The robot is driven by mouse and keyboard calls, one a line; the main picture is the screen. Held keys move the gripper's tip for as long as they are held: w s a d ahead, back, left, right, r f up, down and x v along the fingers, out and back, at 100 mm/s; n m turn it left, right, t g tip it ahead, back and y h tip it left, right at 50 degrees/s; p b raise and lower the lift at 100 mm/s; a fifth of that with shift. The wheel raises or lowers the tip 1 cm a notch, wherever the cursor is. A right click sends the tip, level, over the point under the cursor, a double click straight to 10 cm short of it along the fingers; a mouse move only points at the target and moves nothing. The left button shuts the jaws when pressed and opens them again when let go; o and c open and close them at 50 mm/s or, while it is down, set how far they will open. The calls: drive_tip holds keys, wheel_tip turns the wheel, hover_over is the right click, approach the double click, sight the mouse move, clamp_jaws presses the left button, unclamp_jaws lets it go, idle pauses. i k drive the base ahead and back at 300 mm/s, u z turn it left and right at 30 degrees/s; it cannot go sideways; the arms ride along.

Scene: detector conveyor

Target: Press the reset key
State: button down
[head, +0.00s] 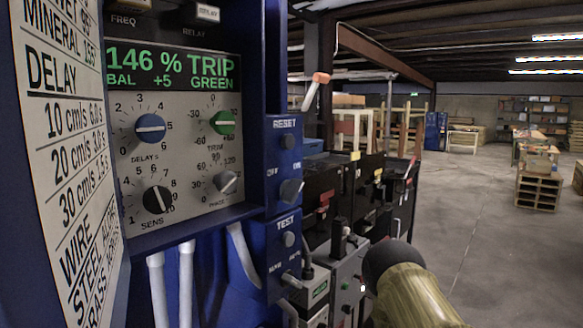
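The reset key, a small dark round button (287,142), sits under the word RESET on a blue side box (283,165). The box is fixed to the right side of the blue detector cabinet, and its front is seen at a slant. Below the button is a switch knob (291,190) with a partly readable OFF label. The display (175,70) reads 146 % TRIP, BAL +5, GREEN. My gripper's fingers do not show; a rounded dark and olive part of my arm fills the bottom right. Nothing is seen touching the reset key.
A TEST box (283,255) with its own button hangs below the reset box. The panel carries a blue knob (150,127), a green knob (223,122) and a black knob (157,199). Dark machinery (350,195) stands behind right. Open concrete floor (480,220) lies farther right.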

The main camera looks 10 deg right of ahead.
sight(287, 141)
drive_tip(key=k, duration=1)
drive_tip(key=u, duration=3.1)
drive_tip(key=k, duration=0.9)
drive_tip(key=z, duration=1.75)
